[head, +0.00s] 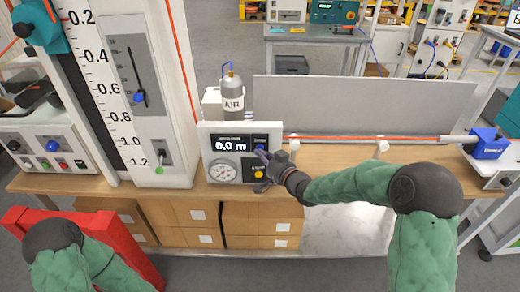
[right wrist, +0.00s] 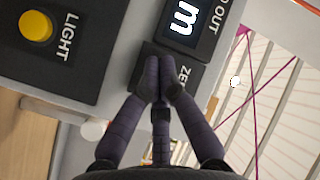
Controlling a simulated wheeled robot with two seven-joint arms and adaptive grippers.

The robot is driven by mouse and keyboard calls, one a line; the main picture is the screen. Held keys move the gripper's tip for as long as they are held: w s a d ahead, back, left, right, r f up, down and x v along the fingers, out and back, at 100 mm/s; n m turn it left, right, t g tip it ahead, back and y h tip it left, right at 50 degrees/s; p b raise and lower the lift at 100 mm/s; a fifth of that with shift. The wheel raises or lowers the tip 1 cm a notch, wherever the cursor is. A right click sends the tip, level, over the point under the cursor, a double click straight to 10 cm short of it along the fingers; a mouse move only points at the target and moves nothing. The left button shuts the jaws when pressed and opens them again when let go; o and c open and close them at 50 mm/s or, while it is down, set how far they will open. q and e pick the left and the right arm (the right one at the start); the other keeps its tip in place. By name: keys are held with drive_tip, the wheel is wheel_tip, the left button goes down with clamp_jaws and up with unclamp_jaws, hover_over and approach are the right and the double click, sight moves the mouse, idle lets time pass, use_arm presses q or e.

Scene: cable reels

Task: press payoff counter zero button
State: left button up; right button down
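The payoff counter is a light grey panel whose dark display (head: 231,144) reads 0.0 m. At the display's right is a small dark plate with a blue button (head: 260,137), the zero button. My right gripper (head: 264,155) is in front of this plate, its fingers together and empty. In the right wrist view the closed fingertips (right wrist: 158,77) lie over the zero plate (right wrist: 185,72), where only "ZE" of its label reads. The button is hidden there behind the fingertips, and I cannot tell whether they touch it. My left gripper is out of view.
Below the zero plate is a yellow LIGHT button (head: 259,174), also in the right wrist view (right wrist: 36,26), beside a round gauge (head: 223,171). A grey bottle marked AIR (head: 232,98) stands behind. A red cable (head: 360,137) runs right along the bench.

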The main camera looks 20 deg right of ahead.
idle(0.6)
drive_tip(key=shift+s+a, duration=0.2)
drive_tip(key=shift+s, duration=0.45)
drive_tip(key=s, duration=0.2)
drive_tip(key=s+a, duration=0.1)
drive_tip(key=s, duration=0.1)
drive_tip(key=shift+s+a+b, duration=0.2)
drive_tip(key=shift+s+b, duration=0.2)
idle(0.6)
